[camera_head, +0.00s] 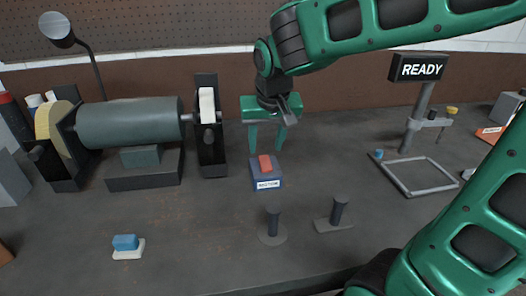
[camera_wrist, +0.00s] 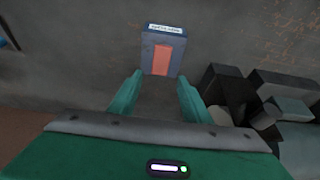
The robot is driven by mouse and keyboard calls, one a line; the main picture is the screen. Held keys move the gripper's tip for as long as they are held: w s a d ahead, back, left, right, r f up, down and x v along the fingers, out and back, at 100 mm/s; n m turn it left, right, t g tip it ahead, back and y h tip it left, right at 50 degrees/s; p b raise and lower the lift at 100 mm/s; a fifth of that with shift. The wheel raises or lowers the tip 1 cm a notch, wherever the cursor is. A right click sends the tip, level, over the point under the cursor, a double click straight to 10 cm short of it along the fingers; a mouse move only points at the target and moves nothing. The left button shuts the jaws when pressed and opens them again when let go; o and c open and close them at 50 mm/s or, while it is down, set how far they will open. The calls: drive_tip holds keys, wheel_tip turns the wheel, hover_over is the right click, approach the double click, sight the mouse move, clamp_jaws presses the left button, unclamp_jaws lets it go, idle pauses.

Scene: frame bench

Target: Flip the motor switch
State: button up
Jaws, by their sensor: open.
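The motor switch is a small blue box (camera_head: 267,181) with a red rocker (camera_head: 265,164) on top and a white label on its front. It stands on the bench right of the grinder-like motor (camera_head: 130,124). My gripper (camera_head: 265,148) is above and just behind the switch in the head view, pointing down. In the wrist view, the box (camera_wrist: 163,69) and its red rocker (camera_wrist: 162,60) lie ahead of the fingertips. My gripper (camera_wrist: 158,88) is open, its two green fingers apart with nothing between them. I see no clear contact with the switch.
Two dark posts (camera_head: 272,224) (camera_head: 338,213) stand in front of the switch. A blue block on a white base (camera_head: 127,247) lies front left. A READY sign (camera_head: 418,67) stands at right beside a grey square frame (camera_head: 418,176). Bench between switch and frame is clear.

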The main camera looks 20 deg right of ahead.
sight(267, 170)
drive_tip(key=v, duration=0.5)
drive_tip(key=shift+r, duration=0.35)
drive_tip(key=shift+s, duration=0.1)
